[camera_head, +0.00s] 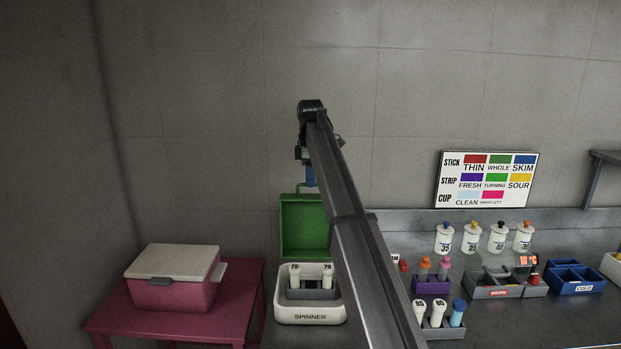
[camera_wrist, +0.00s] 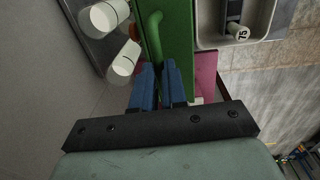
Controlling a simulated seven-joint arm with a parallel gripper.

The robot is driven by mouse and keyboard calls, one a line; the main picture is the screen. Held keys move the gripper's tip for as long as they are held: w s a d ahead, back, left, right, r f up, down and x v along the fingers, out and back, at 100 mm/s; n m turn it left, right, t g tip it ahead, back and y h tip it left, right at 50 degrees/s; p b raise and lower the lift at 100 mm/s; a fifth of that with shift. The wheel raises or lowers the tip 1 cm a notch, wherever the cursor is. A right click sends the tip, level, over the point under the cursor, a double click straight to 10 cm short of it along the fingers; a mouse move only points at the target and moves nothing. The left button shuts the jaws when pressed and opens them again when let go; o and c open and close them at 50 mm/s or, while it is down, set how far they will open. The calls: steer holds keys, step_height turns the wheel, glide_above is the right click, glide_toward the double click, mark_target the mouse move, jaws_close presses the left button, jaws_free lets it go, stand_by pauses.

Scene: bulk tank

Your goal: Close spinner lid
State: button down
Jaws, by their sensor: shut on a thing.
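The spinner (camera_head: 310,317) is a white box with its name on the front, on the counter left of my arm. Its green lid (camera_head: 303,228) stands open and upright at the back; the lid also shows in the wrist view (camera_wrist: 178,40). A green handle (camera_wrist: 154,35) sticks out from the lid's free edge. My gripper (camera_head: 310,180) is above the lid's top edge. In the wrist view its blue fingers (camera_wrist: 158,70) are shut on the handle. Two white-bodied tubes (camera_head: 295,278) stand inside the spinner. My arm hides part of the lid's right side.
A pink cooler (camera_head: 172,277) with a white lid stands on a pink table (camera_head: 245,300) at left. Right of my arm are a purple rack (camera_head: 431,284), a grey tube rack (camera_head: 440,330), a heating block (camera_head: 495,285) and a blue box (camera_head: 575,278). A colour chart (camera_head: 487,180) stands behind.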

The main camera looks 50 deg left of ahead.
steer(key=shift+s+d, duration=0.1)
steer(key=s+d+f+t+y, duration=0.2)
steer(key=s+d+t+y, duration=0.2)
steer(key=s+d, duration=0.4)
steer(key=s+d+f+t+y, duration=0.3)
steer(key=s+d, duration=0.6)
steer(key=shift+t+y, duration=0.3)
steer(key=shift+s+d+f, duration=1.15)
steer(key=shift+f, duration=1.95)
steer(key=shift+s+d+f, duration=1.2)
steer(key=shift+f, duration=1.9)
steer(key=shift+s+d+f, duration=1.15)
steer(key=shift+f, duration=1.95)
steer(key=c, duration=1.2)
jaws_free()
steer(key=shift+o, duration=0.2)
